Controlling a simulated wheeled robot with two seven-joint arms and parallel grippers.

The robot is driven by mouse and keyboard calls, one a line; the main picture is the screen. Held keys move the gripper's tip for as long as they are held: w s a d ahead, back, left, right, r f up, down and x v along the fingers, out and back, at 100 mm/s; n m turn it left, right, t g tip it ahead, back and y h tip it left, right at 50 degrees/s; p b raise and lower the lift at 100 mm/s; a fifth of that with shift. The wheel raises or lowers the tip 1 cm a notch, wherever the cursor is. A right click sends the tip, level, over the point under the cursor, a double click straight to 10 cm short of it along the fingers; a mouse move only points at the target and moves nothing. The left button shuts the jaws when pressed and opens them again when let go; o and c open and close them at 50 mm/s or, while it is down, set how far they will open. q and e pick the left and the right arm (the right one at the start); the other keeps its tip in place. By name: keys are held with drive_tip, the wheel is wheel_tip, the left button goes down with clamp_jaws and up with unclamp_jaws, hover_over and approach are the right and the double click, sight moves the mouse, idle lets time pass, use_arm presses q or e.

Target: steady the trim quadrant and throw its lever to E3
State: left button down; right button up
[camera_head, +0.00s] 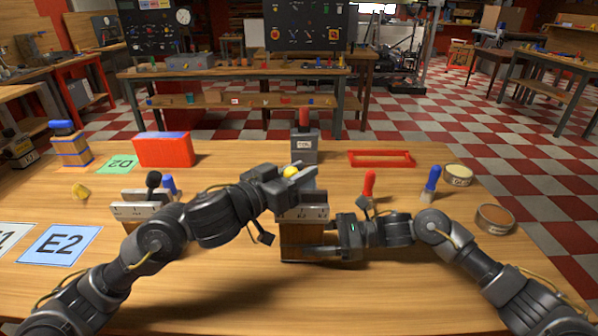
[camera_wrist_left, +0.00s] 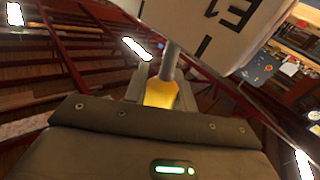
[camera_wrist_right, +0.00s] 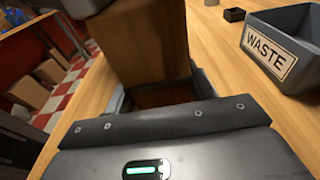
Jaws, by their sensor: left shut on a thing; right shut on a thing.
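The trim quadrant stands in the middle of the bench, with a wooden body (camera_head: 296,240) and a pale marked plate (camera_head: 303,212) on top. My left gripper (camera_head: 291,173) is shut on the lever's yellow knob (camera_head: 290,170). In the left wrist view the knob (camera_wrist_left: 160,93) sits between the jaws on a grey stem, beside the plate (camera_wrist_left: 225,25) reading E1. My right gripper (camera_head: 318,236) is shut on the wooden body from the right; the body (camera_wrist_right: 150,45) also fills the jaws in the right wrist view. My left gripper partly hides the plate, so the lever's exact mark cannot be told.
A second quadrant with a black lever (camera_head: 153,182) stands left. An E2 card (camera_head: 58,245) lies front left. A red box (camera_head: 163,149) and a grey red-topped device (camera_head: 304,143) stand behind. A WASTE bin (camera_wrist_right: 285,50) shows in the right wrist view. Bench front is clear.

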use_arm(q)
drive_tip(key=d+m+g+y, duration=0.1)
drive_tip(key=d+m+y, duration=0.1)
drive_tip(key=d, duration=0.1)
drive_tip(key=shift+d+f+m+g+y, duration=0.1)
drive_tip(key=shift+d+m+g+y, duration=0.1)
drive_tip(key=shift+m+g+y, duration=0.15)
drive_tip(key=shift+d+f+m+g+y, duration=0.4)
drive_tip(key=shift+d+m+y, duration=0.2)
drive_tip(key=shift+d, duration=0.2)
drive_tip(key=shift+d+f+m+y, duration=0.45)
drive_tip(key=shift+d+f+y, duration=0.1)
drive_tip(key=shift+y, duration=0.3)
drive_tip(key=shift+f, duration=0.1)
drive_tip(key=c, duration=1.1)
unclamp_jaws()
drive_tip(key=shift+c, duration=0.2)
